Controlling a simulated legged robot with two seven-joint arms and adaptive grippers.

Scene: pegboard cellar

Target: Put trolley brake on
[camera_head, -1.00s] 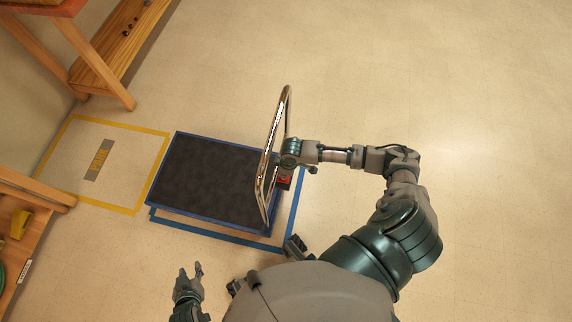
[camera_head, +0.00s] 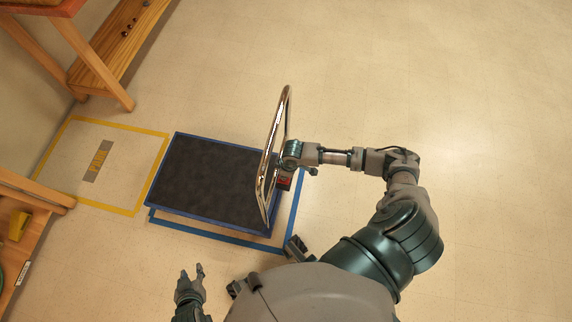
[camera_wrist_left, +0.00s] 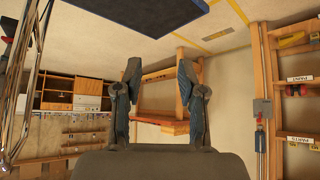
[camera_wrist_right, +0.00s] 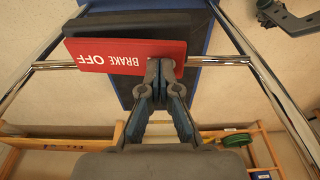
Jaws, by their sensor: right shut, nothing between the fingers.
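The trolley is a dark flat deck (camera_head: 215,180) with a blue edge and an upright chrome handle frame (camera_head: 287,105). A red brake plate (camera_head: 285,182) sits low at the handle end; in the right wrist view the plate (camera_wrist_right: 122,58) reads BRAKE OFF, with a dark pedal (camera_wrist_right: 125,24) beside it. My right gripper (camera_wrist_right: 160,65) is shut and empty, its fingertips at the plate's lower edge; I cannot tell whether they touch it. In the head view its fingers are hidden at the handle. My left gripper (camera_head: 191,270) is open and empty, left of my body.
Blue floor tape (camera_head: 215,236) lies around the trolley. A wooden bench (camera_head: 100,75) stands upper left and a shelf (camera_head: 35,200) at the left edge. The floor on the right is clear.

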